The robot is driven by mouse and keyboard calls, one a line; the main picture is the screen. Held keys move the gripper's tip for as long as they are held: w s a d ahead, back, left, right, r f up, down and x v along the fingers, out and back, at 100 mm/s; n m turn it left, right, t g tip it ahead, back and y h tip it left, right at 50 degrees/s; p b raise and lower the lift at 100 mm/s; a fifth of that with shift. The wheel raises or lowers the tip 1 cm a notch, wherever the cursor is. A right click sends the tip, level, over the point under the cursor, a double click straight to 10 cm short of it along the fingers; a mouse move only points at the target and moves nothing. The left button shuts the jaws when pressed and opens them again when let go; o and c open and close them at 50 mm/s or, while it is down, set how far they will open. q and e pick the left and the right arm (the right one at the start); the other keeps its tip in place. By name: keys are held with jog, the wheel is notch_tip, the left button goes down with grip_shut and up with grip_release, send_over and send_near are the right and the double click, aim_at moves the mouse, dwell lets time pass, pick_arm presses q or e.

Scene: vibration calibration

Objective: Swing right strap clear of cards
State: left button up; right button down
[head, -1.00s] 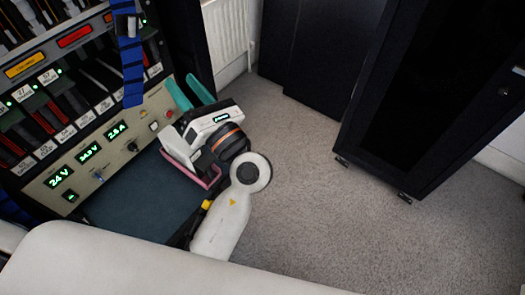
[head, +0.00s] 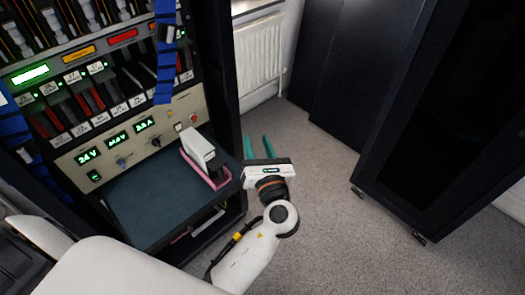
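The right strap (head: 165,72) is a blue webbing band with a dark buckle. It hangs in front of the right end of the card rows. The cards (head: 88,92) stand in two rows in the rack, with white labels below the lower row. My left gripper (head: 258,148) has two teal fingers, spread apart with nothing between them. It is to the right of the rack and below the strap's lower end, apart from it. My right gripper is not in view.
A left blue strap (head: 14,128) hangs at the rack's left side. A white device in a pink holder (head: 218,183) stands on the dark shelf (head: 140,205). A radiator (head: 260,52) and dark cabinets (head: 435,110) stand beyond. Carpet (head: 330,215) is clear on the right.

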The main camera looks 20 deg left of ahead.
pick_arm(q)
jog(key=shift+w+d+f, duration=0.1)
jog(key=shift+d+f, duration=0.1)
jog(key=shift+f, duration=0.5)
